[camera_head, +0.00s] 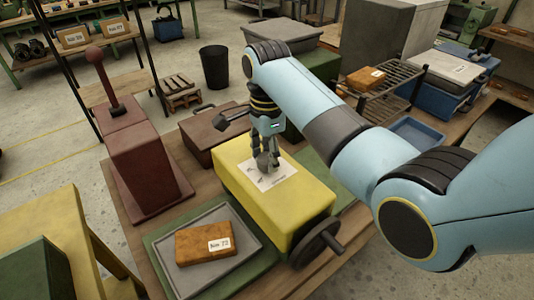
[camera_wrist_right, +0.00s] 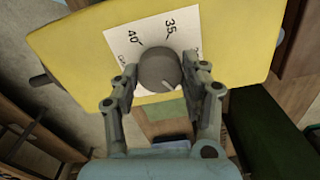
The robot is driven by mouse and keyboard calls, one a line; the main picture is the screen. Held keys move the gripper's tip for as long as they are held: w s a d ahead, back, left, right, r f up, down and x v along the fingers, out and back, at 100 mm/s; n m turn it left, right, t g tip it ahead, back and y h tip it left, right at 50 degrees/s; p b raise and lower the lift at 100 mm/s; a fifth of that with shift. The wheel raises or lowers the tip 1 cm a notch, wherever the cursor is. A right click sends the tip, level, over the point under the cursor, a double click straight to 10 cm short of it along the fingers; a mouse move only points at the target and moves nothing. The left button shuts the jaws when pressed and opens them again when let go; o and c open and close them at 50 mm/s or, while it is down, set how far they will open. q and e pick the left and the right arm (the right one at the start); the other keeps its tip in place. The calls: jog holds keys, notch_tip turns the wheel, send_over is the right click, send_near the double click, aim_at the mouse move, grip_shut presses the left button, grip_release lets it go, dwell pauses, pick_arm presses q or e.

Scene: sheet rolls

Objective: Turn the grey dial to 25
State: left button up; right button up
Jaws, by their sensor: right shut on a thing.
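The grey dial (camera_wrist_right: 159,68) is a round knob on a white printed sheet (camera_wrist_right: 117,40) on top of the yellow box (camera_wrist_right: 230,30). The numbers 40 and 35 show on the sheet beyond the knob; other marks are partly hidden. A pale line on the knob lies on its side toward my wrist, but the number it faces is not visible. My right gripper (camera_wrist_right: 160,72) is shut on the dial, one finger on each side. In the head view the right gripper (camera_head: 266,152) comes down onto the dial (camera_head: 264,161). My left gripper is not in view.
The yellow box has a dark handwheel (camera_head: 316,243) at its near end. A grey tray (camera_head: 183,283) with a brown labelled box (camera_head: 204,241) lies in front. A dark red machine with a lever (camera_head: 140,160) stands left, and a brown case (camera_head: 210,135) behind.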

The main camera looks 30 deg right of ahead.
aim_at(267, 158)
jog(key=o, duration=1.2)
notch_tip(267, 158, up, 8)
jog(key=shift+f, duration=0.25)
